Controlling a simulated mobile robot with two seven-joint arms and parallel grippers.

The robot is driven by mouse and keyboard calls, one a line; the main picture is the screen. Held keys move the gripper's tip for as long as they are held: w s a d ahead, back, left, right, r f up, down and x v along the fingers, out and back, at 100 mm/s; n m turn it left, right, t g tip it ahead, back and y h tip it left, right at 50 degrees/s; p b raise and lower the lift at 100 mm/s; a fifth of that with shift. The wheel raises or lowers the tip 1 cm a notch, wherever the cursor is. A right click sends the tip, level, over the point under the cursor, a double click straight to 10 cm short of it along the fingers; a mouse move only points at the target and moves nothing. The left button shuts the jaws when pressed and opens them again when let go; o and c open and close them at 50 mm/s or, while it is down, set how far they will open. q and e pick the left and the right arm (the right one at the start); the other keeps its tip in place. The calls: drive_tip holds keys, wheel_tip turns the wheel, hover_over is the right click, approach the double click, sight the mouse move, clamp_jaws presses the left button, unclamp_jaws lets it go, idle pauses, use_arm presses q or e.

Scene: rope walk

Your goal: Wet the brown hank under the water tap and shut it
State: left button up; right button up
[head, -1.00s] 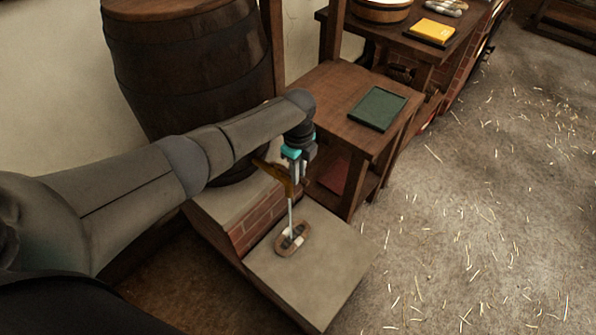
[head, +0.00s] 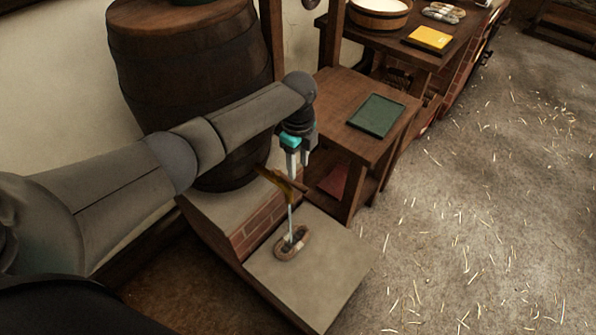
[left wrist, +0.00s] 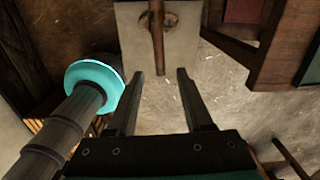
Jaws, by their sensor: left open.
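The brass-brown tap (head: 281,181) sticks out at the foot of the dark barrel (head: 200,90). A thin pale stream of water (head: 290,217) runs down from it onto the brown hank (head: 296,248). The hank lies as an oval coil on the grey stone slab (head: 318,268). My left gripper (head: 298,158) is open just above the tap. In the left wrist view the open fingers (left wrist: 160,72) point at a brown bar of the tap (left wrist: 157,40), with nothing between them. The hank (left wrist: 172,20) shows partly behind that bar. My right gripper is not in view.
A low wooden stand (head: 338,92) holding a dark green tray (head: 376,115) is close to the right of the slab. Behind it a table bears a wooden tub (head: 380,16) and a yellow block (head: 430,39). The straw-strewn floor (head: 480,210) on the right is open.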

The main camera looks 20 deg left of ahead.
use_arm(q)
wheel_tip(320, 180, up, 9)
drive_tip(key=p, duration=0.1)
drive_tip(key=shift+f+p, duration=0.15)
drive_tip(key=shift+p, duration=0.2)
idle(0.6)
